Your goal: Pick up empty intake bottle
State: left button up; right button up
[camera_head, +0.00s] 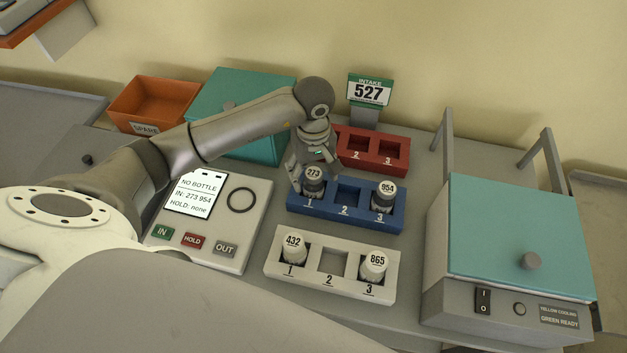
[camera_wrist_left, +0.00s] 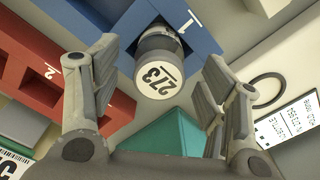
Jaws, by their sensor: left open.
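My left gripper (camera_head: 312,172) is open and empty, with its fingers close around or just above bottle 273 (camera_head: 313,182). In the left wrist view, bottle 273 (camera_wrist_left: 159,75) shows its white numbered cap between the spread fingers; I cannot tell if they touch it. It stands in slot 1 of the blue rack (camera_head: 329,216). Bottle 954 (camera_head: 385,192) stands in slot 3, and slot 2 is empty. The white rack (camera_head: 332,284) holds bottle 432 (camera_head: 293,246) in slot 1 and bottle 865 (camera_head: 373,264) in slot 3. My right gripper is not in view.
The red rack (camera_head: 373,169) shows slots 2 and 3 empty; my arm hides slot 1. The intake sign (camera_head: 369,91) reads 527. The panel screen (camera_head: 195,194) reads "NO BOTTLE, IN: 273 954, HOLD: none". A teal-lidded incubator (camera_head: 515,240) stands right; an orange bin (camera_head: 152,102) stands left.

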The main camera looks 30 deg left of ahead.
pick_arm(q)
jog(key=shift+f, duration=0.4)
jog(key=shift+c, duration=0.2)
jog(key=c, duration=0.9)
jog(key=shift+c, duration=0.2)
jog(key=shift+r, duration=0.15)
